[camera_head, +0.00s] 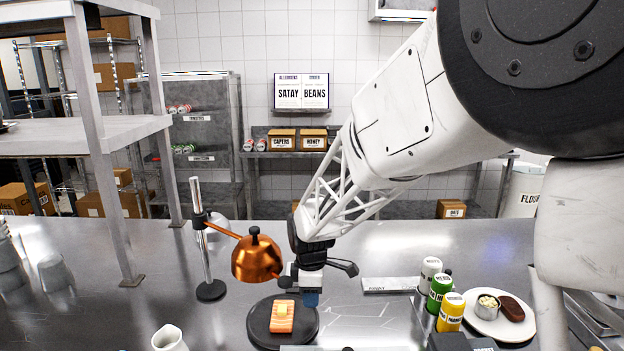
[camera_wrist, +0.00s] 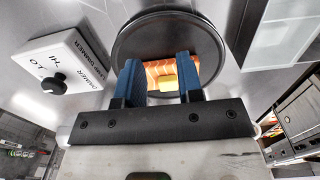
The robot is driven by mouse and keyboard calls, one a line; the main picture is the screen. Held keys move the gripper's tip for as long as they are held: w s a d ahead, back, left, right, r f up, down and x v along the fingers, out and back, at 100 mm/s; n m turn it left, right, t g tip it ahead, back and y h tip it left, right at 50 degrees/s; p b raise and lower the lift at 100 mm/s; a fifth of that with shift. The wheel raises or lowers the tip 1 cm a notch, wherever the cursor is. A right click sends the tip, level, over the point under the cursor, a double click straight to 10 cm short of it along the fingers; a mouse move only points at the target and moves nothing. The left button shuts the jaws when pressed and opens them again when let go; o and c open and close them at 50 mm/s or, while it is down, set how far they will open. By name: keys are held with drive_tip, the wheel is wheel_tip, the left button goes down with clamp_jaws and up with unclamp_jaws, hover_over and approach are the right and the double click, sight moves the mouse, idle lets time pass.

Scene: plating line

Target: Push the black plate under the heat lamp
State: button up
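The black plate (camera_head: 260,331) lies on the steel counter with a salmon piece and a butter pat (camera_head: 281,317) on it. The heat lamp's copper shade (camera_head: 256,261) hangs from a pole stand (camera_head: 202,249), above and behind the plate in the picture; the exact overlap is hard to judge. My gripper (camera_head: 311,298) is low at the plate's back right rim; contact is unclear. In the wrist view, my gripper's blue fingers (camera_wrist: 159,68) are apart in front of the plate (camera_wrist: 168,24), with the salmon (camera_wrist: 152,70) showing between them, partly hidden.
A lamp dimmer box with a knob (camera_wrist: 70,58) shows in the wrist view. Several sauce bottles (camera_head: 440,292) and a white plate of food (camera_head: 487,324) stand at right. A white jug (camera_head: 168,338) is at front left. The counter right of the black plate has free room.

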drive_tip(key=shift+d+r, duration=0.25)
drive_tip(key=shift+r, duration=0.8)
drive_tip(key=s+d+r+m+t, duration=0.1)
drive_tip(key=s+d+r+m, duration=0.9)
drive_tip(key=s, duration=0.4)
drive_tip(key=s+d+r+m, duration=0.1)
drive_tip(key=s+d+m, duration=0.3)
drive_tip(key=s, duration=0.5)
drive_tip(key=s+d+m+t, duration=0.1)
drive_tip(key=s+d+m, duration=0.3)
drive_tip(key=s, duration=0.5)
drive_tip(key=shift+d+r+t, duration=0.15)
drive_tip(key=shift+r+t, duration=0.15)
drive_tip(key=shift+r, duration=0.1)
